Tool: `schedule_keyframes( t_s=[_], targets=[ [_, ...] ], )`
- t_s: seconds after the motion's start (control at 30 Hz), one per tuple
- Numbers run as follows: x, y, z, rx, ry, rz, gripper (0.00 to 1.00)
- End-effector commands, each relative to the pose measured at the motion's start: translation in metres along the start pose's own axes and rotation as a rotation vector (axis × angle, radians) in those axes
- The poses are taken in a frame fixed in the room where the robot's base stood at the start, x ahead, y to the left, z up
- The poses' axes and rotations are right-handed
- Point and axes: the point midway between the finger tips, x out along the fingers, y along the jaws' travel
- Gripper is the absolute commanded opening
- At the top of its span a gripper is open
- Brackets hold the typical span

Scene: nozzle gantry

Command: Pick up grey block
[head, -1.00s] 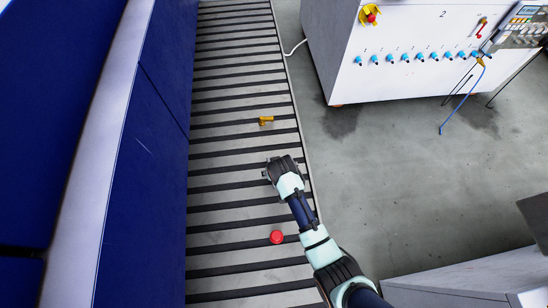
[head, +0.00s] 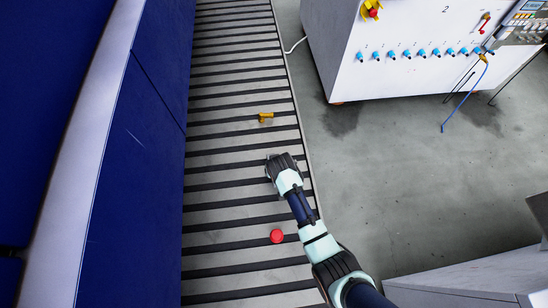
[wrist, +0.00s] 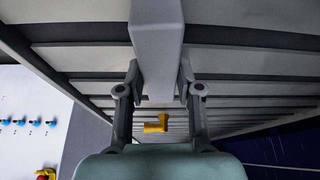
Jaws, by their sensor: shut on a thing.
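The grey block (wrist: 156,45) shows large in the wrist view, a long plain grey bar between my two fingers. My gripper (wrist: 156,82) is shut on it, with one finger on each side. In the head view my gripper (head: 272,170) is over the slatted conveyor, near its right edge. The block is hidden there behind the gripper and wrist. I cannot tell how far the block is from the slats.
A yellow fitting (head: 266,117) lies on the conveyor (head: 225,160) beyond my gripper, and a red round piece (head: 277,236) lies nearer, left of my arm. A blue wall (head: 130,190) borders the left. A white cabinet (head: 400,50) stands at the back right.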

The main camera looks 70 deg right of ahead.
Motion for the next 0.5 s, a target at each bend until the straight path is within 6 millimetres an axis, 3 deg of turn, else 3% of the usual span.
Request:
schedule_keyframes(
  t_s=[0.33, 0.5],
  targets=[
    [-0.004, 0.0, -0.003, 0.0, 0.004, -0.001, 0.0],
    [-0.02, 0.0, -0.01, 0.0, 0.006, -0.001, 0.0]
  ],
)
